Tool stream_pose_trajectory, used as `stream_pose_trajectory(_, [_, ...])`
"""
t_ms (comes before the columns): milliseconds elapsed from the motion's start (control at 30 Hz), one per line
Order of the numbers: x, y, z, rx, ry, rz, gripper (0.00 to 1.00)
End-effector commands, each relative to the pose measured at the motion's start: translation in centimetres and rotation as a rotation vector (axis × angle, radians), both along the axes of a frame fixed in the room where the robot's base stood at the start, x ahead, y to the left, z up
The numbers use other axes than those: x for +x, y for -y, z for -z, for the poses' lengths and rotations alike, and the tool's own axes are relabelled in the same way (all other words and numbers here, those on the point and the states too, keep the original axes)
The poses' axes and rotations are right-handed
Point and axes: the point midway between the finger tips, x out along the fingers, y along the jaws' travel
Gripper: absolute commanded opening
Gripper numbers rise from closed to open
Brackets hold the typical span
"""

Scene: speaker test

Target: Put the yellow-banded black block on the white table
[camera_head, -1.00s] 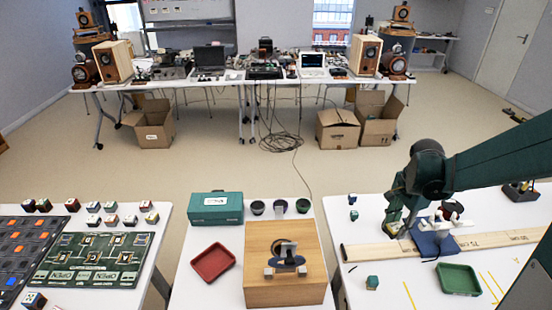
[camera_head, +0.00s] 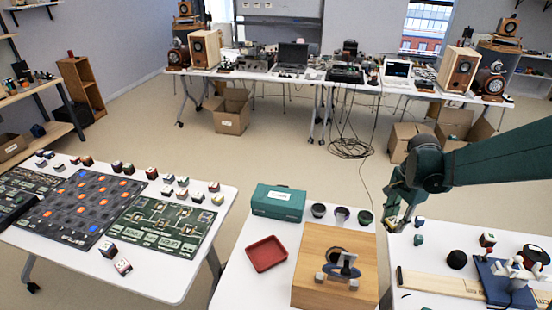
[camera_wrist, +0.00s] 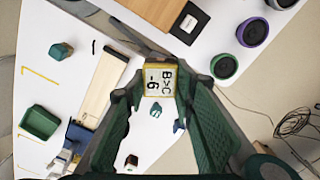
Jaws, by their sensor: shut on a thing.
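My gripper (camera_head: 396,218) is shut on a small block (camera_wrist: 159,79). In the wrist view the block has a white lettered face edged in yellow; its other sides are hidden, so I cannot see black on it. The block is held up near the gap between the middle and right tables. The white middle table (camera_head: 238,268) carries a wooden box (camera_head: 318,262). The white right table (camera_head: 432,257) carries a long wooden board (camera_head: 438,284). A third white table (camera_head: 165,280) stands at the left.
A red tray (camera_head: 266,253), a teal box (camera_head: 278,203) and several small pots (camera_head: 342,215) are on the middle table. A green tray (camera_wrist: 40,122) is on the right table. Small blocks and dark boards (camera_head: 85,206) cover much of the left table. Bare floor lies between tables.

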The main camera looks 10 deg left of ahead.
Motion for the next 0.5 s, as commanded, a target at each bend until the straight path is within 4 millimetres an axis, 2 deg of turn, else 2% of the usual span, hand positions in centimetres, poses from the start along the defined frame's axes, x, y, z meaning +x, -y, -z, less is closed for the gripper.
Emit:
stream_pose_trajectory(33, [0.5,-1.4,0.0,0.000,0.000,-0.019,0.14])
stream_pose_trajectory(500, [3.1,-13.1,-0.2,0.000,0.000,-0.175,0.14])
